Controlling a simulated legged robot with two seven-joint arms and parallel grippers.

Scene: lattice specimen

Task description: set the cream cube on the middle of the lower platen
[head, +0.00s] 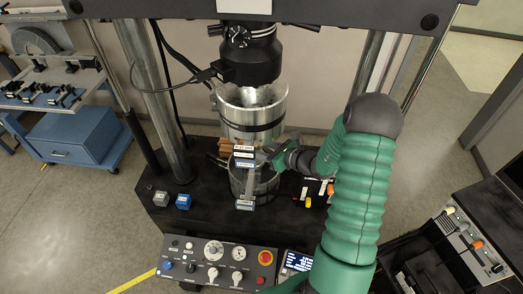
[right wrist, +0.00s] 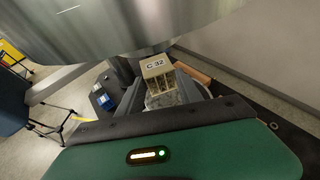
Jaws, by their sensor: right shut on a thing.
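The cream cube (right wrist: 156,68) is an open lattice block with a "C 32" label, seen just beyond my gripper's dark edge in the right wrist view. In the head view the cube (head: 243,149) is small, inside the test machine in front of the upper metal cylinder. My right gripper (head: 257,156) reaches in from the right and is shut on the cube; its fingertips are hard to make out. The lower platen (head: 262,185) is the round metal piece below; I cannot tell whether the cube touches it. My left gripper is not in view.
The upper cylinder (head: 253,110) hangs close above. A grey cube (head: 160,198) and a blue cube (head: 183,201) stand on the black base at left. Steel columns (head: 155,90) flank the space. A control panel (head: 215,262) is in front.

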